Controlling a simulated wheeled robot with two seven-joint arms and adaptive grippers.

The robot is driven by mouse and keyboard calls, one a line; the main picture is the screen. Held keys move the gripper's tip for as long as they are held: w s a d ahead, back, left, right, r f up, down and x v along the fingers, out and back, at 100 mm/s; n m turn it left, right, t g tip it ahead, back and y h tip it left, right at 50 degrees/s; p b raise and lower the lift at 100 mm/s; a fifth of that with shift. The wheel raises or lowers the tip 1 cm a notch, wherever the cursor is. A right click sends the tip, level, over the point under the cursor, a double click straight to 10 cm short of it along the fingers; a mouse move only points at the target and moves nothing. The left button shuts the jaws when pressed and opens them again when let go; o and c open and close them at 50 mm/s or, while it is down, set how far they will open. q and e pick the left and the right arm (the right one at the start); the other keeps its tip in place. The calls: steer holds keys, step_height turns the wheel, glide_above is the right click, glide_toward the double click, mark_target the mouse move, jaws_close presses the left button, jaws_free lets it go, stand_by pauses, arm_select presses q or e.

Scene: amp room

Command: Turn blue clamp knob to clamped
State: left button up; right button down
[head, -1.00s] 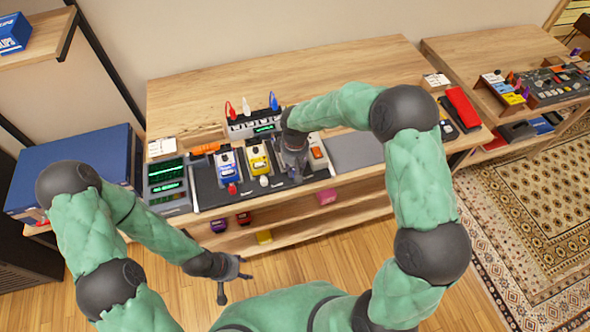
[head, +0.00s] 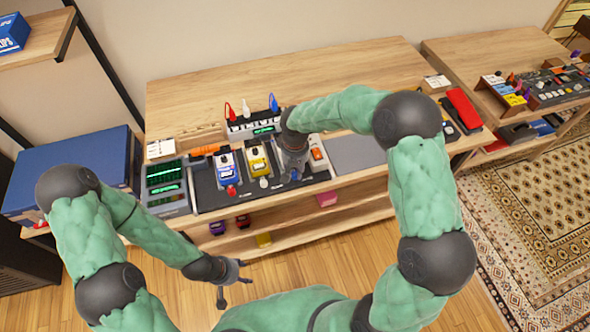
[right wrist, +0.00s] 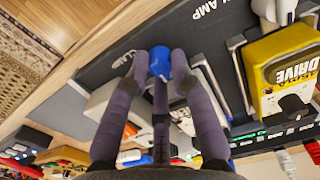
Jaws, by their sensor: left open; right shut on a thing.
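The blue clamp knob (right wrist: 160,62) is at the front edge of the dark pedal board (right wrist: 130,42) in the right wrist view. The fingers of my right gripper (right wrist: 160,72) close around the knob from the sides. In the head view my right gripper (head: 292,176) is at the board's front right, and it largely hides the knob. The knob's exact turn angle cannot be told. My left gripper (head: 234,284) is open and empty, low in front of the bench, away from the board.
A blue pedal (head: 228,168) and a yellow pedal (head: 258,160) stand left of my right gripper; the yellow one (right wrist: 285,75) also shows in the right wrist view. A unit with green displays (head: 165,182) is at the board's left. A bare grey pad (head: 355,153) lies to the right.

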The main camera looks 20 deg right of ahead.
mark_target(295, 172)
steer(key=c, duration=1.1)
jaws_free()
step_height(295, 172, up, 12)
steer(key=shift+f, duration=0.1)
